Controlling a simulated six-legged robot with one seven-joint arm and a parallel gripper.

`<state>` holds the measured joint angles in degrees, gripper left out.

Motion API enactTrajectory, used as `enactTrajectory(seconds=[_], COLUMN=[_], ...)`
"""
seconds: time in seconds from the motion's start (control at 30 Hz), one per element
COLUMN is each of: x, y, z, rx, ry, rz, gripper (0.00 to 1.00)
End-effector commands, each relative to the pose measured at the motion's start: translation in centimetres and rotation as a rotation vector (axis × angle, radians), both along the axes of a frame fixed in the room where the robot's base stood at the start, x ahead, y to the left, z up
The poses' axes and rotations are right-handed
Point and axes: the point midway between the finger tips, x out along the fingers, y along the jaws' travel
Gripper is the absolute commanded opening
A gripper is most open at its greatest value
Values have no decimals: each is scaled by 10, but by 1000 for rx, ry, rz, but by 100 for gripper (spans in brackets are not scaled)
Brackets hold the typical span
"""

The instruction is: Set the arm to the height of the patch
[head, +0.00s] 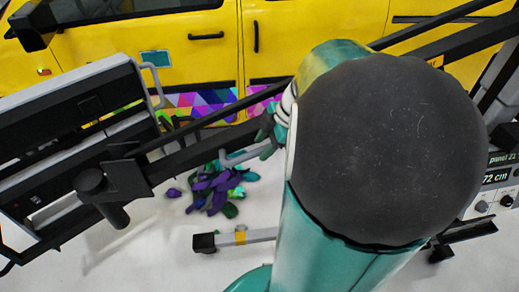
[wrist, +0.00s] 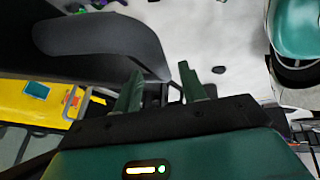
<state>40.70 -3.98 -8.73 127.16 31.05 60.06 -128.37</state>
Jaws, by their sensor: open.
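A teal patch (head: 155,58) is on the yellow van's door, above the multicoloured wrap band; a teal patch also shows in the wrist view (wrist: 36,90). A long black arm (head: 210,148) slants across the head view, with a black knob-like end (head: 103,197) at lower left. A black panel with grey strips (head: 75,140) hangs at the left. A grey control box (head: 497,190) at the right edge reads "72 cm". My gripper (wrist: 160,68) is open, with nothing between its two green fingers; in the head view my own dark round joint largely hides it.
The yellow van (head: 285,35) fills the back. Purple, teal and green scraps (head: 215,188) lie on the pale floor beside a low grey bar with a black end (head: 235,239). A black curved part (wrist: 100,42) is close to my fingers in the wrist view.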

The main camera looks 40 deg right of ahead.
Motion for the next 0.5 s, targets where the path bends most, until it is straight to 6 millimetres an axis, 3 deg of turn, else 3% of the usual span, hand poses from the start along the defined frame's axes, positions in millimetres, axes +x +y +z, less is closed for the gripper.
enactTrajectory(seconds=[0.3, 0.5], x=[-24, -34], y=[-21, -29], z=[64, 88], rx=[-3, -1], ry=[-2, 0], rz=[-1, -1], gripper=[41, 41])
